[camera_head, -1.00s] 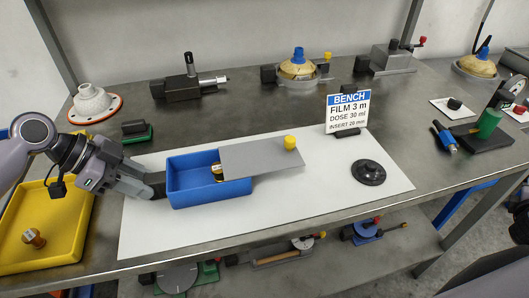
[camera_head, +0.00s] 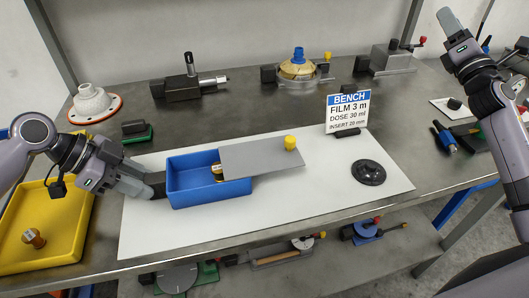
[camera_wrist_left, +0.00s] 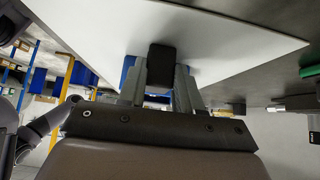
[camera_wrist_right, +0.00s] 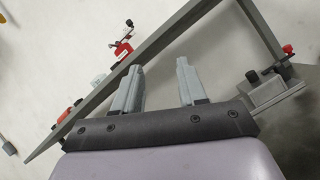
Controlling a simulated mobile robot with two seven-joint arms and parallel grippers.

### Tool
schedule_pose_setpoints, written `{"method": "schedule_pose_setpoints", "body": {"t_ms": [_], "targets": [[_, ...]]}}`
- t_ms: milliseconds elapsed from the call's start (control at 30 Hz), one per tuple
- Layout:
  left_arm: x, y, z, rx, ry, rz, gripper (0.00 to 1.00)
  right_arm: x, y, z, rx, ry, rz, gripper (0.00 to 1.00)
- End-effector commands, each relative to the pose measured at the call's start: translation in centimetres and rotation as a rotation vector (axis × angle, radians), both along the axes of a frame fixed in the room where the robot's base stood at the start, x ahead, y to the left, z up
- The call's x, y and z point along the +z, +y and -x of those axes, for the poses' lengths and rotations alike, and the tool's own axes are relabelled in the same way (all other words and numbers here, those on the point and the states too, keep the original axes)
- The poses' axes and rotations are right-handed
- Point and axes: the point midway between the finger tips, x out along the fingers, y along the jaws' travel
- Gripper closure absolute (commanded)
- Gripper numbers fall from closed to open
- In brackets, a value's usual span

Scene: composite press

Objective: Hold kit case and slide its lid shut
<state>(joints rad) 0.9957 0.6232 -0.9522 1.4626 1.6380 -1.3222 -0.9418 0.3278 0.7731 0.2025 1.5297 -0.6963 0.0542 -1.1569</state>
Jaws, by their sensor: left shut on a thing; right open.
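The blue kit case (camera_head: 215,192) sits on the white mat. Its grey lid (camera_head: 265,158) is slid out to the right, so the left part of the case is open. A yellow knob (camera_head: 290,143) stands near the lid's right end. A small item with a brass-coloured part (camera_head: 217,171) shows inside the case. My left gripper (camera_head: 157,186) is shut on the black handle (camera_wrist_left: 161,66) at the case's left end. My right gripper (camera_head: 449,27) is raised at the upper right, far from the case. Its fingers are apart and empty in the right wrist view (camera_wrist_right: 157,82).
The white mat (camera_head: 330,203) is clear in front of the lid. A black disc (camera_head: 368,172) lies on its right, and a bench sign (camera_head: 347,111) stands behind. A yellow tray (camera_head: 60,222) is at the left. Several devices line the bench's back.

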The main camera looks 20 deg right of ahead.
Motion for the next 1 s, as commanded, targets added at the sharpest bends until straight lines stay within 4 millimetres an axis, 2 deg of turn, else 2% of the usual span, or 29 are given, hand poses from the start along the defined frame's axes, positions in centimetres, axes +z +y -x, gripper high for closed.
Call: {"method": "schedule_pose_setpoints", "body": {"t_ms": [33, 200, 467, 633, 800, 900, 1000], "targets": [[0.1, 0.0, 0.0, 0.001, -0.001, 0.001, 1.00, 0.7, 2.4, -1.0, 0.066, -0.011, 0.029, 0.59], [0.1, 0.0, 0.0, 0.001, -0.001, 0.001, 1.00, 1.8, 10.5, -3.3, 0.285, -0.021, 0.143, 0.59], [0.1, 0.0, 0.0, 0.001, -0.001, 0.001, 1.00, 2.5, 23.4, -4.4, 0.631, -0.011, 0.352, 0.59], [0.1, 0.0, 0.0, 0.001, -0.001, 0.001, 1.00, 1.9, 31.8, -3.3, 0.869, 0.024, 0.536, 0.59], [0.1, 0.0, 0.0, 0.001, -0.001, 0.001, 1.00, -0.1, 39.3, -1.1, 1.109, 0.107, 0.771, 0.59], [0.1, 0.0, 0.0, 0.001, -0.001, 0.001, 1.00, -1.8, 42.5, 0.6, 1.232, 0.181, 0.925, 0.59], [0.1, 0.0, 0.0, 0.001, -0.001, 0.001, 1.00, -3.9, 44.5, 2.1, 1.334, 0.276, 1.088, 0.59]]}}
